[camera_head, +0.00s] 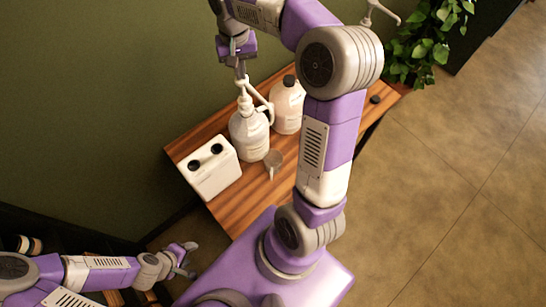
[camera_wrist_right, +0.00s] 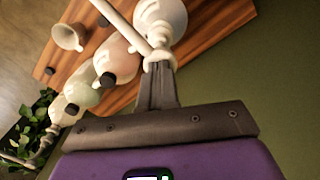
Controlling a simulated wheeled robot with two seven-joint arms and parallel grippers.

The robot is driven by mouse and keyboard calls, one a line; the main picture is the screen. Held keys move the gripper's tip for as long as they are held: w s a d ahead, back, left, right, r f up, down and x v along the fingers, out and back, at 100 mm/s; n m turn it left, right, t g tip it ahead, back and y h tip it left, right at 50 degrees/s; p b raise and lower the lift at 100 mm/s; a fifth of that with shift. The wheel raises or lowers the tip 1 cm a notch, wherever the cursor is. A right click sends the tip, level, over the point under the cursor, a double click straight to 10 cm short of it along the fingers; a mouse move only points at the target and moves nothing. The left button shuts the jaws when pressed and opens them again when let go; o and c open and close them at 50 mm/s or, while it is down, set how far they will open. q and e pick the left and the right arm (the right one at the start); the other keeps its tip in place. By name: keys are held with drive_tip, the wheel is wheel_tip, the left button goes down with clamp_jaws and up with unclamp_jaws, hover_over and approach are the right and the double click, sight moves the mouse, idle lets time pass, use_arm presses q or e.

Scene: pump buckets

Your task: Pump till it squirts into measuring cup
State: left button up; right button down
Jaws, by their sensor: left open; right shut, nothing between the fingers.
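A white pump bottle (camera_head: 250,140) stands upright on the wooden table, its pump head and spout (camera_head: 258,97) on top. The bottle also shows at the top of the right wrist view (camera_wrist_right: 165,18), with the long white spout running up left. My right gripper (camera_head: 241,72) is shut and empty, pointing down directly over the pump head; its fingertips (camera_wrist_right: 158,66) appear to touch the pump top. A small measuring cup (camera_head: 274,160) stands in front of the bottle; it also shows in the wrist view (camera_wrist_right: 68,38). My left gripper (camera_head: 184,260) is open and empty, low at left, away from the table.
A white box with two dark holes (camera_head: 213,171) stands left of the pump bottle. A pinkish black-capped jug (camera_head: 288,106) stands behind right. The wrist view shows a greenish bottle (camera_wrist_right: 82,96) farther along. A plant (camera_head: 420,45) is beyond the table (camera_head: 232,222). My right arm hides part of the tabletop.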

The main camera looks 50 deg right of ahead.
drive_tip(key=shift+r, duration=0.55)
use_arm(q)
drive_tip(key=shift+r, duration=0.4)
drive_tip(key=shift+f, duration=0.1)
use_arm(e)
drive_tip(key=shift+f, duration=0.2)
use_arm(q)
drive_tip(key=shift+f+b, duration=0.4)
use_arm(e)
drive_tip(key=shift+f, duration=0.6)
drive_tip(key=shift+f+b, duration=1.35)
drive_tip(key=shift+f, duration=0.7)
use_arm(q)
wheel_tip(320, 180, down, 3)
drive_tip(key=shift+r, duration=0.2)
use_arm(e)
drive_tip(key=shift+r, duration=0.1)
use_arm(q)
drive_tip(key=shift+r, duration=0.1)
use_arm(e)
drive_tip(key=shift+r, duration=0.1)
